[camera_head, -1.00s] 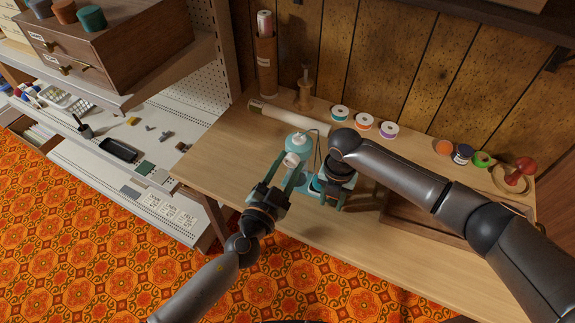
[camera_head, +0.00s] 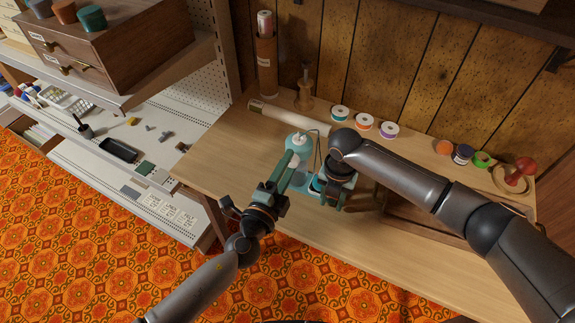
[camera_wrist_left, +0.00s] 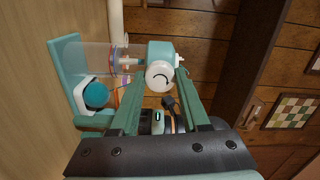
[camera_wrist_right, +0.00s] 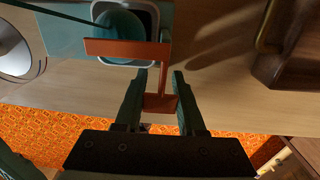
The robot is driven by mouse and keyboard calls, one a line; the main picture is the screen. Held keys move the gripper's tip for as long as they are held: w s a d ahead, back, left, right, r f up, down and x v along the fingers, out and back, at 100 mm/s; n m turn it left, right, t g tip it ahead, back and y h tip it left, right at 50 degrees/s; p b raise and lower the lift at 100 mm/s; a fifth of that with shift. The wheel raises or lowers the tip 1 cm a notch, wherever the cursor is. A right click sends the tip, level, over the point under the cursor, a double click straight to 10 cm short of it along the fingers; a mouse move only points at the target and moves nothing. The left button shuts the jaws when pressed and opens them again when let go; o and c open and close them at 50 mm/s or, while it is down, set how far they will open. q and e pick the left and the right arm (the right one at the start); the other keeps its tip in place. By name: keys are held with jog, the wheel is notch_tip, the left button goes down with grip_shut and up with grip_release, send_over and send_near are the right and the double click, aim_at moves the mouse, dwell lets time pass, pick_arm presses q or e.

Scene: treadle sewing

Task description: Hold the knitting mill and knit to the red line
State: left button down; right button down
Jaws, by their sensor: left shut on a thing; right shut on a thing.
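The knitting mill (camera_head: 299,146) is a teal machine on the wooden table. In the left wrist view it has a teal head (camera_wrist_left: 160,52), a clear cylinder (camera_wrist_left: 90,59) and a white knob (camera_wrist_left: 159,76) with a curved arrow. My left gripper (camera_head: 291,163) is shut on the white knob; it also shows in the left wrist view (camera_wrist_left: 161,76). My right gripper (camera_wrist_right: 159,76) is shut on an orange-brown bracket (camera_wrist_right: 161,100) beside the mill's teal base (camera_wrist_right: 67,33). A red-orange ring (camera_wrist_left: 112,62) shows by the cylinder; I cannot tell whether it is the red line.
A pale roll (camera_head: 290,121) lies behind the mill. Several spools, such as the orange one (camera_head: 363,122), line the back edge. A wooden tray (camera_head: 400,223) lies at the right. The table's left part is clear.

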pick_arm(q)
jog(key=shift+m, duration=1.2)
jog(key=shift+c, duration=1.9)
grip_release()
jog(key=v, duration=1.2)
